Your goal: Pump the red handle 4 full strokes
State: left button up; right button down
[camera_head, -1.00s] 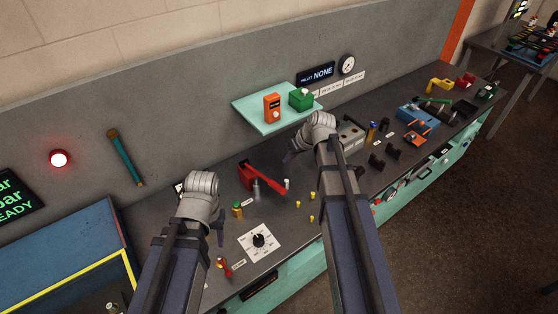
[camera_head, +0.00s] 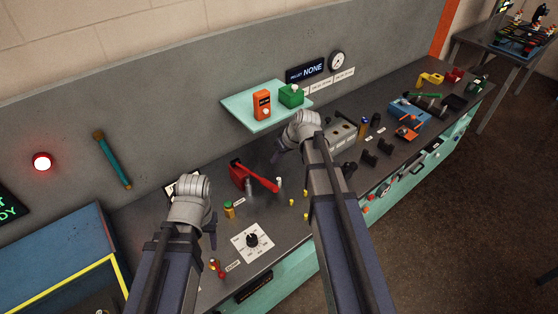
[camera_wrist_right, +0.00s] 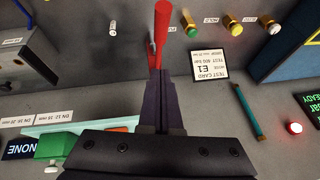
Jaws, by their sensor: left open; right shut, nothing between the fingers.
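The red pump (camera_head: 237,174) stands on the grey bench near the wall, and its red handle (camera_head: 262,182) slopes down to the right. The red handle also shows upright at the top of the right wrist view (camera_wrist_right: 161,22).
A mint shelf (camera_head: 240,107) with an orange box (camera_head: 262,104) and a green box (camera_head: 291,95) juts out just beyond my right wrist.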

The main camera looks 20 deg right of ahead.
jog(key=b, duration=0.6)
send_over(267, 181)
jog(key=d, duration=0.1)
notch_tip(267, 181, down, 7)
jog(key=shift+s+d+f+b, duration=0.1)
jog(key=shift+s+f+b, duration=0.05)
jog(key=shift+f+b, duration=0.35)
jog(key=shift+s+d+f+b, duration=0.1)
jog(key=shift+s+f+b, duration=0.05)
jog(key=shift+f+b, duration=0.3)
pick_arm(q)
notch_tip(267, 181, down, 10)
jog(key=shift+r+b, duration=0.2)
jog(key=shift+b, duration=0.15)
pick_arm(e)
jog(key=shift+s+a+f, duration=0.1)
jog(key=shift+s+f, duration=0.15)
jog(key=shift+f, duration=0.1)
